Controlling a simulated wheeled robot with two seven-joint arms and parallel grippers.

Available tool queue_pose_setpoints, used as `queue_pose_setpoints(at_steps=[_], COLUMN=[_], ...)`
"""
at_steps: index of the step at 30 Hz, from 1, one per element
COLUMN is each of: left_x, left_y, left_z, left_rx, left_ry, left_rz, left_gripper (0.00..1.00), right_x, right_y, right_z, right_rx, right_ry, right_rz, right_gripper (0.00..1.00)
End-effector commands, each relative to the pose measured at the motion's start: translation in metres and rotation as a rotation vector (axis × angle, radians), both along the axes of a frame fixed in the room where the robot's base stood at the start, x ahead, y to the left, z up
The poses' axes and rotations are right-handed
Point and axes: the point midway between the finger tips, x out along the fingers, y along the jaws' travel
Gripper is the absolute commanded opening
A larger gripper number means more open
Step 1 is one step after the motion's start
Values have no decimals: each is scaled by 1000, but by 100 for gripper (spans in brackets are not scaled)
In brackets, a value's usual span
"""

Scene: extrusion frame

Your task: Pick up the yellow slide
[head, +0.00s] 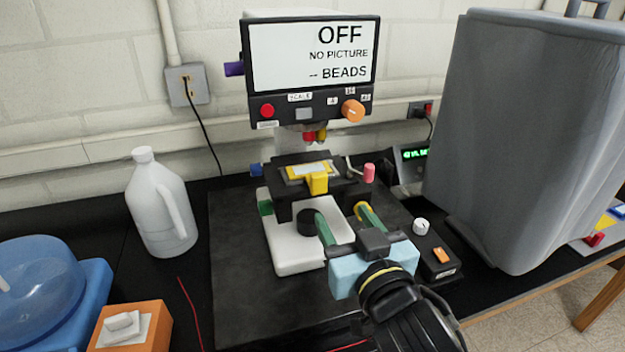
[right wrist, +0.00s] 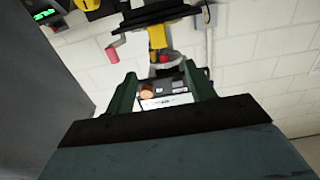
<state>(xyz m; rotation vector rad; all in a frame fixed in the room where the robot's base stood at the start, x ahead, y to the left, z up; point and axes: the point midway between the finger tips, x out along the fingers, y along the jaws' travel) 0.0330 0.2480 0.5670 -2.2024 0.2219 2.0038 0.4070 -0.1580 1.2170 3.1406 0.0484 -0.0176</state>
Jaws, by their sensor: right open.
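The yellow slide (head: 317,184) lies on the black stage (head: 290,205) of the microscope, its yellow tab hanging over the front edge toward me. The tab also shows in the right wrist view (right wrist: 157,38), just under the dark stage edge at the top. My right gripper (head: 342,211) is open and empty, with its green fingers apart. It is in front of the stage, over the white base (head: 298,262), lower in the picture than the slide and apart from it. My left gripper is not in view.
A screen (head: 312,55) reading OFF stands above the stage. A pink-ended lever (head: 369,173) sticks out right of the slide. A white jug (head: 160,205) stands at left, an orange box (head: 138,330) at front left, and a large grey covered thing (head: 530,130) at right.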

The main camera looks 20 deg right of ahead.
Motion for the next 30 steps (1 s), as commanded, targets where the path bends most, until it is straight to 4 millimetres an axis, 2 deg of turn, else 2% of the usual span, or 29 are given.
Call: queue_pose_setpoints(at_steps=[3,9,12,19,27,30], left_x=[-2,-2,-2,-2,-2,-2], left_y=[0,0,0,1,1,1], left_z=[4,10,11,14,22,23], left_rx=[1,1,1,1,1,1], left_ry=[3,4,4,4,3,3], left_rz=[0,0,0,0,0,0], left_gripper=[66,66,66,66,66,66], right_x=[18,57,71,85,122,129], right_y=[2,3,3,4,3,3], right_z=[6,6,5,3,3,2], right_rx=[-1,0,-2,-1,-2,0], right_ry=[-20,-17,-15,-13,-13,-13], right_rz=[4,3,3,3,3,3], right_gripper=[55,55,55,55,55,55])
